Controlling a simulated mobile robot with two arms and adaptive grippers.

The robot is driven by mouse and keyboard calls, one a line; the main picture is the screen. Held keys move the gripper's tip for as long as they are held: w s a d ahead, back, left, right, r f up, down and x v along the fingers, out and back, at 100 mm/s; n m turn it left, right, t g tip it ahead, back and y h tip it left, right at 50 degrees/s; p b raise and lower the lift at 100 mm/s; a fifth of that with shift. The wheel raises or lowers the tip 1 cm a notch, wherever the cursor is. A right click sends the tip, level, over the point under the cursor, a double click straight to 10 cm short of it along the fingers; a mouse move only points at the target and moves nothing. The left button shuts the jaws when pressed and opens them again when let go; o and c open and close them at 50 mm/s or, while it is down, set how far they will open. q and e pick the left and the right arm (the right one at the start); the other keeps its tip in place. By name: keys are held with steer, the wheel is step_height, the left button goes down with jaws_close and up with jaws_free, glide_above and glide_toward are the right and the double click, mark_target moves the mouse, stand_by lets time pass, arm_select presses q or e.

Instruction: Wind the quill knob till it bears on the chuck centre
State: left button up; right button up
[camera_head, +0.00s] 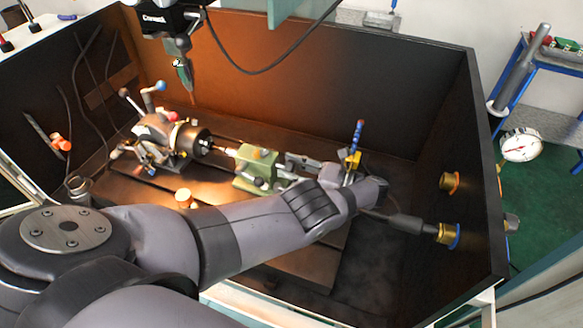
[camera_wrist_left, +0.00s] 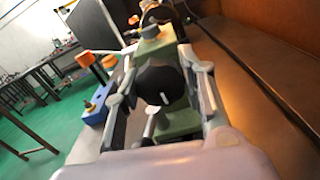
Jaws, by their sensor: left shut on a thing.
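The green tailstock (camera_head: 258,168) stands on the machine bed, and it also fills the middle of the left wrist view (camera_wrist_left: 180,122). Its black quill knob (camera_wrist_left: 160,80) has a white mark on its face. My left gripper (camera_wrist_left: 163,84) has a finger on each side of the knob and is shut on it. In the head view my left gripper (camera_head: 290,167) reaches the tailstock's right end, and the knob is largely hidden there. The chuck (camera_head: 197,141) lies left of the tailstock. A thin quill tip points toward it; contact at the centre is too small to tell. My right gripper is not in view.
Dark enclosure walls (camera_head: 300,80) surround the bed. A machine head with a tool (camera_head: 184,70) hangs above the chuck. A blue-handled tool (camera_head: 357,136) stands upright near my left wrist.

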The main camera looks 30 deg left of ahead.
arm_select(q)
steer(key=shift+f, duration=0.15)
steer(key=o, duration=1.2)
